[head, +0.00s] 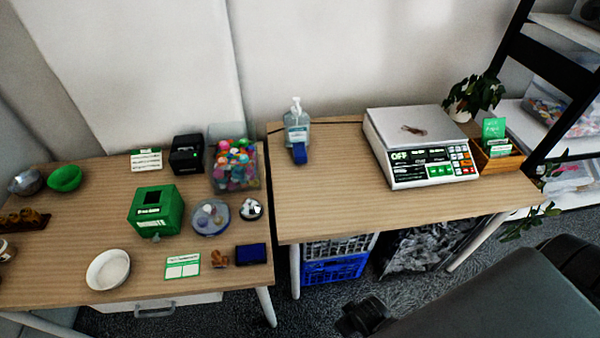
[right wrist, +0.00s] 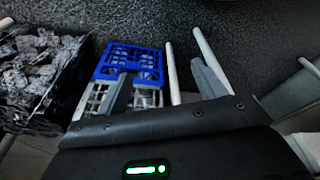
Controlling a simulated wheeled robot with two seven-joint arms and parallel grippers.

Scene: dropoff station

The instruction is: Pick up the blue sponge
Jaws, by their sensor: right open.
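A small bright blue block (head: 300,154) stands against the front of a clear pump bottle (head: 296,124) on the right table; it looks like the sponge. A darker blue, flat rectangular item (head: 251,253) lies at the front right corner of the left table; I cannot tell what it is. My right gripper (right wrist: 162,82) is open and empty in the right wrist view, its two fingers spread toward the floor and crates. My dark right arm fills the lower right of the head view, well apart from the blue block. My left gripper is not in view.
The right table (head: 340,200) is bare between the bottle and the scale (head: 420,145). A blue crate (head: 335,270) sits beneath it. The left table holds a green box (head: 156,211), a white bowl (head: 108,269) and a tub of colourful pieces (head: 233,160).

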